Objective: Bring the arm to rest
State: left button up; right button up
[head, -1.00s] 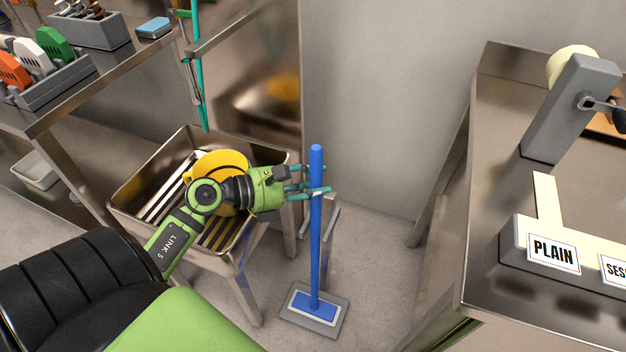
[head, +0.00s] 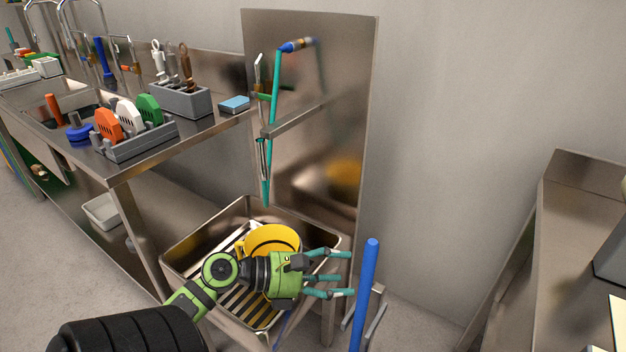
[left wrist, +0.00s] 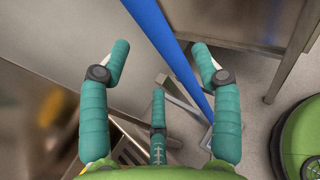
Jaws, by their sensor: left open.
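My left gripper (head: 342,274) is open and empty, its teal fingers spread and pointing right. In the head view it is in front of the right side of the sink basin, just left of a blue pole (head: 366,290). The pole stands upright; its lower end is cut off there. In the left wrist view the pole (left wrist: 172,48) passes beyond the open fingers (left wrist: 160,52), which are not closed on it. My right gripper is in neither view.
A steel basin (head: 187,262) with a slatted rack and a yellow round item (head: 270,238) lies behind my left arm. A teal hanging tube (head: 273,110) is above it. A steel counter (head: 200,135) is left, another (head: 575,215) right.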

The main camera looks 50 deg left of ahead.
pick_arm(q)
jog(key=v, duration=0.6)
